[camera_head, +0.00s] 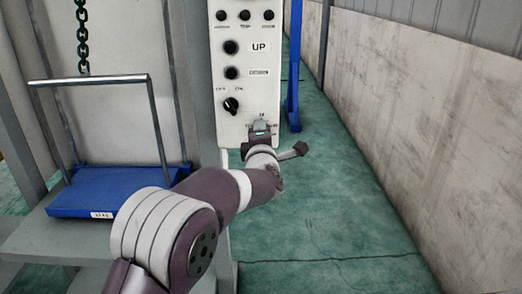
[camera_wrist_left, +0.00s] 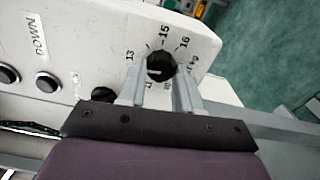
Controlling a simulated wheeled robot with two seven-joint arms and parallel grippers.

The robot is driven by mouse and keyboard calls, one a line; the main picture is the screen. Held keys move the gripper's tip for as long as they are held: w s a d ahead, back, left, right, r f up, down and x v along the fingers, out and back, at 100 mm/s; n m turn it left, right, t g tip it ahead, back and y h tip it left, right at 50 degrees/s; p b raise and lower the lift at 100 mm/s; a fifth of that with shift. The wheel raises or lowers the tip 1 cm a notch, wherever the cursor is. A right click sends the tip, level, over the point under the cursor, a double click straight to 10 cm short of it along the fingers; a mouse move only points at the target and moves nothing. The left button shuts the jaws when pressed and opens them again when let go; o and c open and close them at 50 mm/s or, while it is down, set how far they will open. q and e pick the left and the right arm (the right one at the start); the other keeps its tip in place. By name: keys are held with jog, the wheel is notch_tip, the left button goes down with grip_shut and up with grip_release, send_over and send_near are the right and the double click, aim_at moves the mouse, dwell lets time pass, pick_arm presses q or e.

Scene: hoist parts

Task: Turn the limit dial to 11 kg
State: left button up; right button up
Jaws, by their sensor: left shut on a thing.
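The limit dial (camera_wrist_left: 160,66) is a round black knob on the white control panel, ringed by printed numbers such as 13, 15 and 16. A small pale mark shows on its lower left, but its exact reading is unclear. My left gripper (camera_wrist_left: 159,80) is shut on the dial, one grey finger on each side. The fingers hide part of the lower scale. In the head view my left gripper (camera_head: 262,130) is at the panel's lower edge and hides the dial. My right gripper is out of view.
The white panel (camera_head: 265,85) also bears black buttons, an UP label and an OFF/ON knob (camera_head: 231,105) just above left of the gripper. A blue platform (camera_head: 110,190) with a grey rail stands at left, near a dark chain (camera_head: 83,40).

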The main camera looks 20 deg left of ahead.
pick_arm(q)
jog(key=shift+d+f+n+b, duration=0.1)
jog(key=shift+f+n+b, duration=0.05)
jog(key=shift+n+b, duration=3.25)
jog(key=shift+f+n+b, duration=0.15)
jog(key=shift+n+b, duration=2.9)
jog(key=shift+n, duration=0.85)
jog(key=o, duration=1)
jog(key=shift+o, duration=0.2)
jog(key=shift+r, duration=0.1)
